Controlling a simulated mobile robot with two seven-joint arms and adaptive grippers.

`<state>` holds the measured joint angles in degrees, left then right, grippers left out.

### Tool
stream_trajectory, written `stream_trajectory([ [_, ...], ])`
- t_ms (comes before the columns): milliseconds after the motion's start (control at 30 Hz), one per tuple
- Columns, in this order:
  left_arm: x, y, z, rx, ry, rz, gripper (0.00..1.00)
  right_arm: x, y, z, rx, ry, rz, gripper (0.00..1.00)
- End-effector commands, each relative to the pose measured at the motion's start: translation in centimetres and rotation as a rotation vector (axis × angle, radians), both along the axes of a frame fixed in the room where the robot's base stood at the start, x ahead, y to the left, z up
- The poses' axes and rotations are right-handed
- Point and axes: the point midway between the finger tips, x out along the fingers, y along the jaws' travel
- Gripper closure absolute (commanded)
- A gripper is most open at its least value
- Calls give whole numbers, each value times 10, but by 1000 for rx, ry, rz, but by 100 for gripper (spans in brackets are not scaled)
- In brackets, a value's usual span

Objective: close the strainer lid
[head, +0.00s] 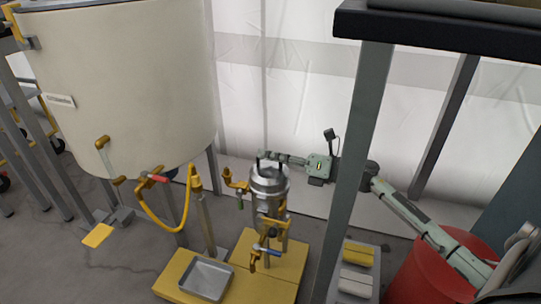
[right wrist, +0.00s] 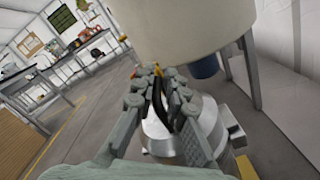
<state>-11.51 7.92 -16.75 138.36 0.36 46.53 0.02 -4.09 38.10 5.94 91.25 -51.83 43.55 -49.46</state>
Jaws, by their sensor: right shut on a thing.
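The strainer (head: 268,205) is an upright silver metal cylinder on a yellow stand in the middle of the head view. Its round metal lid (head: 268,180) shows at the top; I cannot tell whether it is fully seated. My right gripper (head: 270,157) reaches in from the right, just above the lid. In the right wrist view the right gripper (right wrist: 158,78) is shut on a black lid handle (right wrist: 158,98), with the silver lid (right wrist: 155,135) below it. The fingers hide part of the lid. My left gripper is not in view.
A large cream tank (head: 120,90) stands at the left with a yellow hose (head: 165,222). A metal tray (head: 207,279) lies on the yellow base (head: 265,255). A dark-topped steel frame (head: 352,170) and a red drum (head: 430,270) stand at the right.

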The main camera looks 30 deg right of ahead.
Motion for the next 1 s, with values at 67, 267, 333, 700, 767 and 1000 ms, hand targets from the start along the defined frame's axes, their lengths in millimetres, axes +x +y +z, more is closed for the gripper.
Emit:
stream_trajectory([
  [67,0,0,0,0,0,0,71,-7,11,-7,8,14,29,100],
  [267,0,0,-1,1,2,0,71,-7,11,-9,7,16,29,79],
  [333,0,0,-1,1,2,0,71,-7,11,-9,7,16,28,71],
  [700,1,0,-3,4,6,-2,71,-7,8,-8,4,14,24,71],
  [767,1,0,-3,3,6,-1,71,-10,5,-8,5,15,23,71],
  [1000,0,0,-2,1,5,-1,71,-43,-24,-10,1,19,21,71],
])
